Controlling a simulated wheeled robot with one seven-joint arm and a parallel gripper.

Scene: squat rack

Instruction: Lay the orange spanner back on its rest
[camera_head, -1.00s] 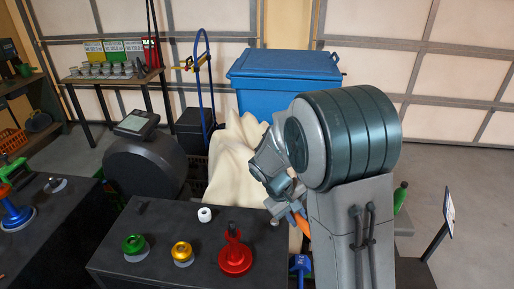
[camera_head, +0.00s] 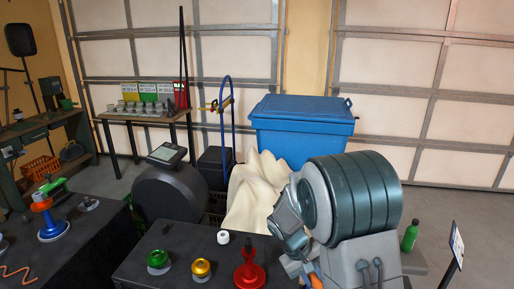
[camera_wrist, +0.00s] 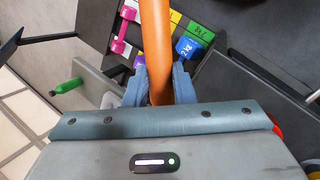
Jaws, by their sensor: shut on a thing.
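The orange spanner (camera_wrist: 156,45) is held in my gripper (camera_wrist: 160,86), its handle running up and out of the top of the wrist view. The two blue-grey fingers press on it from both sides. In the head view only a small orange piece of the spanner (camera_head: 315,281) shows at the bottom edge, beside my arm; the rest of it is hidden. I cannot make out the spanner's rest in either view.
In the head view, a black table carries a red piece (camera_head: 249,272), a yellow one (camera_head: 201,268) and a green one (camera_head: 158,260).

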